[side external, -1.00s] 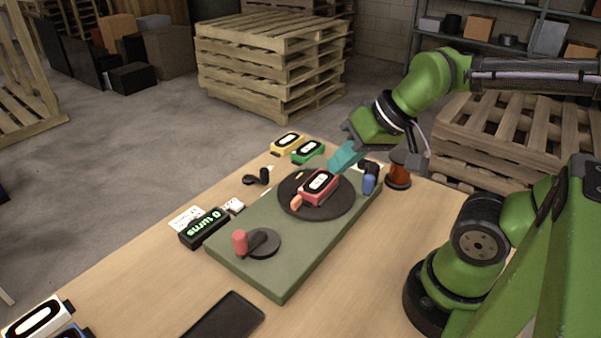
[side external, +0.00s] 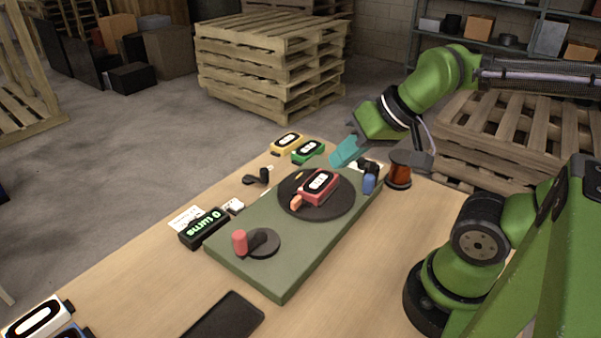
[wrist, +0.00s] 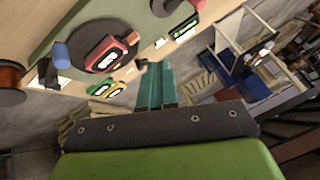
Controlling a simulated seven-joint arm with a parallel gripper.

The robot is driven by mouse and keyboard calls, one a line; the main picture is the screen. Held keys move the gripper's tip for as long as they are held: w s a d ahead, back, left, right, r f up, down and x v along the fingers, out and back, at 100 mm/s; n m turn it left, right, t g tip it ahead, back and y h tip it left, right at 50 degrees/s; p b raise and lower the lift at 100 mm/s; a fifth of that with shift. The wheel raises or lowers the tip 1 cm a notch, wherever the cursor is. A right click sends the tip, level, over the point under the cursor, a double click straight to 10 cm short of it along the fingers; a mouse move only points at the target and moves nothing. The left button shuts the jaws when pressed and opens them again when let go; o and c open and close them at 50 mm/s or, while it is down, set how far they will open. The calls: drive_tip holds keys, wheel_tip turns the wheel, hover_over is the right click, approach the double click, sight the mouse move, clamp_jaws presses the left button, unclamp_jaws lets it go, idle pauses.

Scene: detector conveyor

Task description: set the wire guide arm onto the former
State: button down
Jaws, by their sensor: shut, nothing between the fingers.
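My gripper (side external: 337,160) has teal fingers that are shut and empty, held above the far edge of the green base (side external: 235,258). In the wrist view the fingers (wrist: 154,68) point away from the base. A blue part with a black piece (side external: 369,182) stands at the base's right far corner, and may be the wire guide arm. It also shows in the wrist view (wrist: 62,54). A red unit (side external: 319,188) lies on the round dark turntable (side external: 335,210), which may be the former. A crank with a red knob (side external: 240,241) is at the near end.
A copper wire spool (side external: 399,175) stands right of the base. Yellow (side external: 287,143) and green (side external: 308,152) units lie behind it. A counter reading "0 turns" (side external: 204,229) and a small black part (side external: 258,177) lie to its left. A dark tray (side external: 225,318) is in front.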

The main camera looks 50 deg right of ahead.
drive_tip(key=c, duration=1.5)
unclamp_jaws()
drive_tip(key=shift+w+d+f, duration=0.1)
drive_tip(key=shift+d+f, duration=0.1)
drive_tip(key=shift+d, duration=0.1)
drive_tip(key=shift+c, duration=0.2)
drive_tip(key=o, duration=0.6)
drive_tip(key=w+d+m+g, duration=0.1)
drive_tip(key=d, duration=0.1)
drive_tip(key=d+m+g+h, duration=0.1)
drive_tip(key=d, duration=0.2)
drive_tip(key=w+d+g, duration=0.1)
drive_tip(key=d, duration=0.1)
drive_tip(key=shift+w+d+r+m+h, duration=0.25)
drive_tip(key=shift+w+d+m+h, duration=0.05)
drive_tip(key=shift+d+m+h, duration=0.1)
wheel_tip(320, 180, up, 2)
drive_tip(key=m+g, duration=0.3)
drive_tip(key=g, duration=0.1)
hover_over(370, 176)
wheel_tip(370, 176, down, 16)
drive_tip(key=shift+a+r, duration=0.1)
clamp_jaws()
